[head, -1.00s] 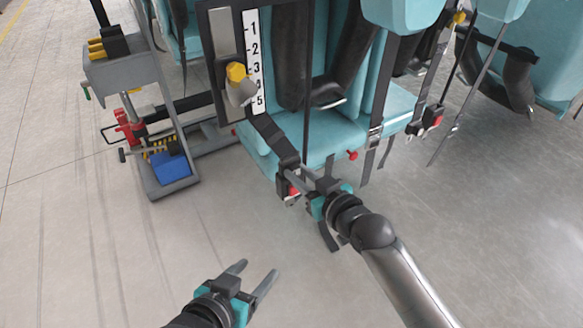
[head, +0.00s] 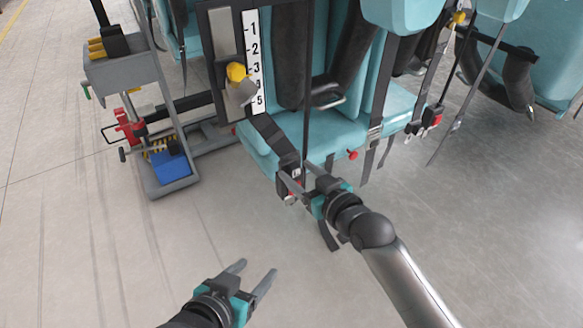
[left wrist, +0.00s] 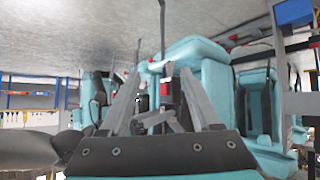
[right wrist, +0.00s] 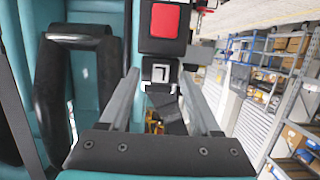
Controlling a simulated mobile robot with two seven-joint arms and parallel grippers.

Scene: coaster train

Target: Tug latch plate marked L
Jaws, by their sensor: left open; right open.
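A seat-belt buckle with a red button (right wrist: 164,21) fills the top middle of the right wrist view. Just below it a latch plate (right wrist: 160,72) shows silver metal, with dark webbing (right wrist: 172,110) running down from it. I cannot read an L on it. My right gripper (right wrist: 160,76) is open, one finger on each side of the plate, with gaps visible. In the head view my right gripper (head: 296,173) is at the front edge of the teal seat (head: 330,132), where the dark belt (head: 273,138) comes down. My left gripper (head: 257,268) is open and empty, low over the floor.
A numbered scale (head: 254,60) and a yellow-capped knob (head: 237,72) stand left of the seat. A red knob (head: 352,155) sticks out at the seat's front. The floor at lower left is clear.

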